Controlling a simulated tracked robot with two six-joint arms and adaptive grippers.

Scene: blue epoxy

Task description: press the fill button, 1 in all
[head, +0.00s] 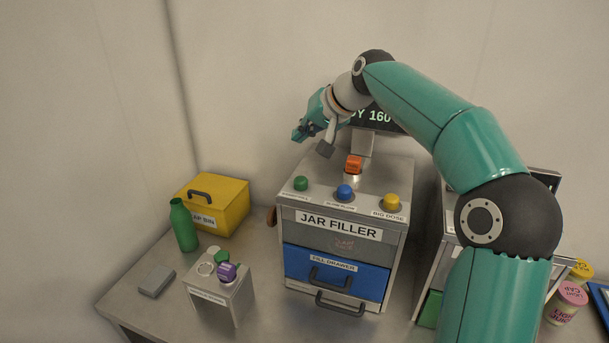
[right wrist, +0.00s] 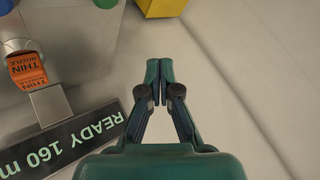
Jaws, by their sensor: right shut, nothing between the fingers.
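The jar filler (head: 340,226) is a grey machine with three round buttons on its top front edge: a green button (head: 301,184), a blue button (head: 345,192) and a yellow button (head: 392,202). The yellow one is labelled BIG DOSE; the other two labels are too small to read. Part of the green button (right wrist: 107,2) shows at the top of the right wrist view. My right gripper (head: 299,135) is shut and empty, raised above and behind the machine's left side, apart from the buttons. It also shows in the right wrist view (right wrist: 159,66). My left gripper is out of view.
An orange nozzle block (head: 354,164) and a display (head: 376,117) stand behind the buttons. A yellow bin (head: 232,219), a green bottle (head: 184,228) and a small stand (head: 207,293) with caps are left. Pink and yellow jars (head: 567,301) are at right.

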